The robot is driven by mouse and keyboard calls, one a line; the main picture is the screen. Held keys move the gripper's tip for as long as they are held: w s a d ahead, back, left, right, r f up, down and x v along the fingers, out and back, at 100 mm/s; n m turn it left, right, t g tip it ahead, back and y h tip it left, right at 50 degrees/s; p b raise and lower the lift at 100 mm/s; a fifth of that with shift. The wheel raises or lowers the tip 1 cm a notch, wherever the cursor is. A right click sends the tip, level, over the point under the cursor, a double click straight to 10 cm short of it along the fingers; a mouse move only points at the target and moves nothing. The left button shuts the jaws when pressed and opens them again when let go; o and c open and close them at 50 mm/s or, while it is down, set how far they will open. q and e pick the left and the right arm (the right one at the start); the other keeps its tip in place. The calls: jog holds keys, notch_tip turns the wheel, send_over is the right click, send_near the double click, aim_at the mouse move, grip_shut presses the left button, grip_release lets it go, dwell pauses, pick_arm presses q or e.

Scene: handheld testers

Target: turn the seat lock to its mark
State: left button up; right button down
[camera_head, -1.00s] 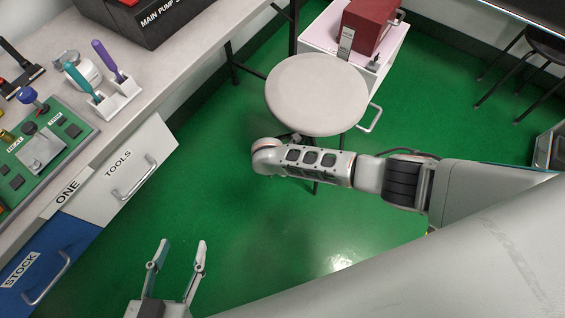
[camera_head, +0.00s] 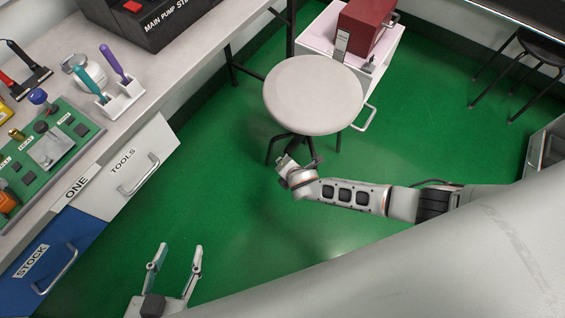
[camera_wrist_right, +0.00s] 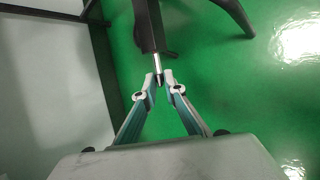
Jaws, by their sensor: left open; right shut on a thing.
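The stool with a round pale seat (camera_head: 313,95) and dark legs stands on the green floor. My right gripper (camera_head: 303,152) is low beside the stool, under the near edge of the seat, its fingers small and unclear there. In the right wrist view my right gripper (camera_wrist_right: 164,78) is shut on the tip of a thin bright metal rod, which I take for the seat lock (camera_wrist_right: 156,63); it extends from a dark bar. I cannot make out a mark. My left gripper (camera_head: 176,262) is open and empty over the floor at lower left.
A workbench (camera_head: 165,58) with drawers and a tool holder (camera_head: 122,101) runs along the left. A white cabinet (camera_head: 385,72) carrying a red box (camera_head: 362,27) stands behind the stool. A dark stool (camera_head: 541,44) is at upper right. The floor (camera_head: 440,130) right of the seat is clear.

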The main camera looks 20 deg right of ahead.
jog(key=shift+s+a+f, duration=0.1)
jog(key=shift+s+f, duration=0.05)
jog(key=c, duration=2.1)
grip_release()
jog(key=v, duration=1.2)
jog(key=shift+o, duration=0.3)
